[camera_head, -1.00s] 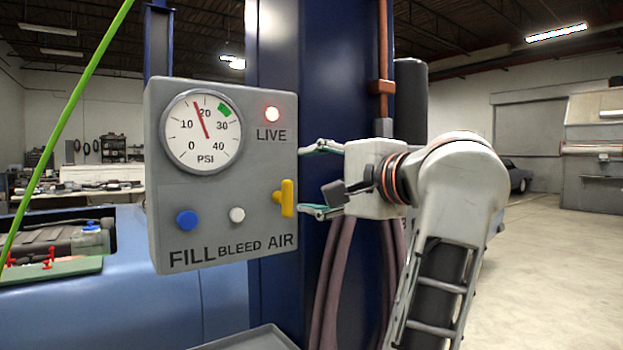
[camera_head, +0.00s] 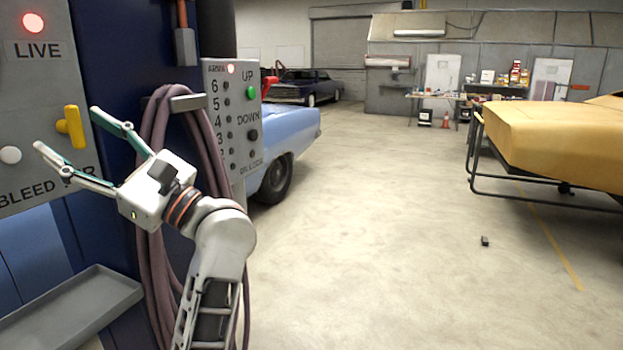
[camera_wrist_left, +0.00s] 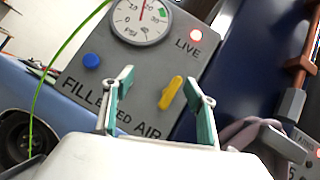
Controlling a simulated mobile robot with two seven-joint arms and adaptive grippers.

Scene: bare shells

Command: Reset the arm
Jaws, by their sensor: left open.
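My left gripper (camera_head: 66,129) is open and empty in the head view, its fingers pointing up and left toward the grey fill panel (camera_head: 45,85). The yellow AIR lever (camera_head: 73,126) on that panel shows between the fingertips in the picture; I cannot tell that anything touches it. In the left wrist view my open gripper (camera_wrist_left: 158,80) faces the panel (camera_wrist_left: 150,62), with the yellow lever (camera_wrist_left: 171,92) just ahead between the fingers. The red LIVE lamp (camera_head: 33,23) is lit. My right gripper is not in view.
A blue post (camera_head: 112,60) stands behind the gripper, with mauve hoses (camera_head: 155,130) hung on it. A grey tray (camera_head: 70,308) is below. A button panel (camera_head: 232,120) stands to the right. Open floor (camera_head: 370,240) lies beyond, with a yellow car (camera_head: 560,140) at right.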

